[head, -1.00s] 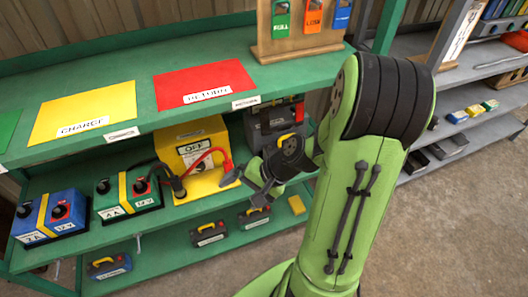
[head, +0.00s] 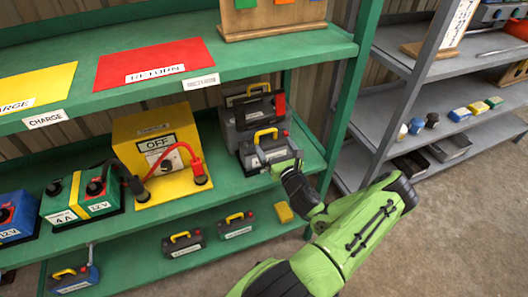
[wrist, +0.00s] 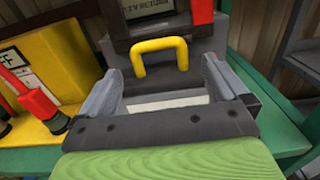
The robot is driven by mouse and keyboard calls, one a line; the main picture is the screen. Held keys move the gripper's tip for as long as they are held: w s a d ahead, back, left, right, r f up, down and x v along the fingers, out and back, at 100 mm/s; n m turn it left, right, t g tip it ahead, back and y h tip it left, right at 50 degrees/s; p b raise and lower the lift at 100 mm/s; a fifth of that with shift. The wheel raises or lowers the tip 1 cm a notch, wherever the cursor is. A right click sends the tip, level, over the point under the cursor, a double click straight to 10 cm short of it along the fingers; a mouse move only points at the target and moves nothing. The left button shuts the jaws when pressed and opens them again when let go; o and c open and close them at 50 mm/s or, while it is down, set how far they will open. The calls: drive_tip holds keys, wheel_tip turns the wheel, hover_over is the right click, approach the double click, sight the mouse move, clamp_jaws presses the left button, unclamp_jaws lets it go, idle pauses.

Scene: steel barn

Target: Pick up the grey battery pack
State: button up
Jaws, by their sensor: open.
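The grey battery pack (head: 264,154) stands on the middle green shelf, with a yellow carrying handle on top. A darker pack with a red side stands close behind it. My gripper (head: 284,165) is at the pack's front right. In the wrist view my gripper (wrist: 160,75) is open, its grey fingers to the left and right of the pack's yellow handle (wrist: 160,46). A pale label shows between the fingers. My green gripper body hides the pack's lower front, and I cannot tell whether the fingers touch it.
A yellow charger box (head: 157,150) with red and black clamps stands left of the pack. A green shelf post (head: 345,95) rises to the right. Several small packs and a yellow block (head: 284,212) sit on the lower shelf.

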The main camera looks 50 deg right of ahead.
sight(264, 137)
drive_tip(key=x, duration=0.9)
drive_tip(key=shift+w+a+r+b, duration=0.1)
drive_tip(key=shift+w+b, duration=0.1)
drive_tip(key=shift+b, duration=0.2)
drive_tip(key=c, duration=1.6)
drive_tip(key=shift+r, duration=0.25)
drive_tip(key=shift+c, duration=0.6)
